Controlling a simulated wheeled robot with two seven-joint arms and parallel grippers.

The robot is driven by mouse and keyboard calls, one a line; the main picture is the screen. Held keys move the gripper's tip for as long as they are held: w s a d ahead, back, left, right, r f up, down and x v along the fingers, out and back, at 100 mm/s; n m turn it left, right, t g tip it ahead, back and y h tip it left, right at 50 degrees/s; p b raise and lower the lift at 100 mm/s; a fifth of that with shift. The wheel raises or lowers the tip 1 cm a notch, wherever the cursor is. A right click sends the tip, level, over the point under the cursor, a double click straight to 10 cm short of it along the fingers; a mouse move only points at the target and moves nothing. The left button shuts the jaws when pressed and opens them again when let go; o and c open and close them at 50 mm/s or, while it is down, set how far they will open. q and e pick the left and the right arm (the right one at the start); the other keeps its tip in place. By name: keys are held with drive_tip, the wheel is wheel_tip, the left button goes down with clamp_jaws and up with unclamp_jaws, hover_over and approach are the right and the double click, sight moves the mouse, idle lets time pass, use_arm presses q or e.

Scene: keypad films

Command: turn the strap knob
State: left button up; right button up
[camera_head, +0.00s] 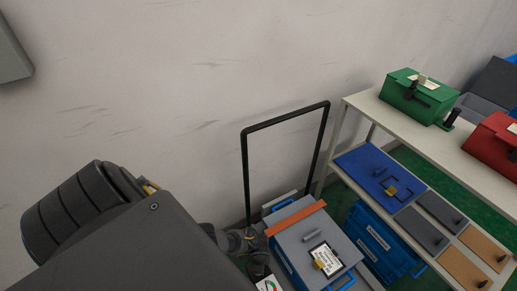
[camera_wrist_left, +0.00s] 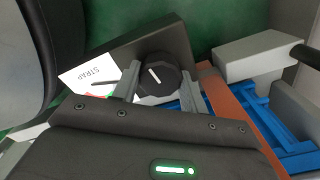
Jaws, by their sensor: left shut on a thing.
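In the left wrist view, a black round knob (camera_wrist_left: 157,76) with a white pointer line stands on a dark box (camera_wrist_left: 165,38). The pointer leans a little to the upper left. Beside it lies a white card (camera_wrist_left: 88,72) reading STRAP. My left gripper (camera_wrist_left: 158,86) is shut on the knob, with one grey finger on each side. An orange strap (camera_wrist_left: 230,105) runs to the right of the knob; in the head view the strap (camera_head: 296,219) crosses a grey-lidded case (camera_head: 292,240). There my left arm largely hides the knob. My right gripper is not in view.
The case stands on a cart with a tall black handle (camera_head: 246,175). A blue crate (camera_head: 375,240) stands to its right. A shelf unit (camera_head: 365,105) holds a green box (camera_head: 415,98), a red box (camera_head: 495,140) and several coloured panels.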

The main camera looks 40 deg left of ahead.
use_arm(q)
drive_tip(key=n, duration=0.4)
drive_tip(key=shift+w+p, duration=0.1)
drive_tip(key=shift+p, duration=0.25)
drive_tip(key=shift+n, duration=1.2)
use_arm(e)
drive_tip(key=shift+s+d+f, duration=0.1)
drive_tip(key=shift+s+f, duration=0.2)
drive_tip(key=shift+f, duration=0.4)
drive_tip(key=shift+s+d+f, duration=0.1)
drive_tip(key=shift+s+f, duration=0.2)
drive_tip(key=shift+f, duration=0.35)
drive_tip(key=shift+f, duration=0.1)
use_arm(q)
drive_tip(key=o, duration=1)
drive_tip(key=shift+r, duration=0.1)
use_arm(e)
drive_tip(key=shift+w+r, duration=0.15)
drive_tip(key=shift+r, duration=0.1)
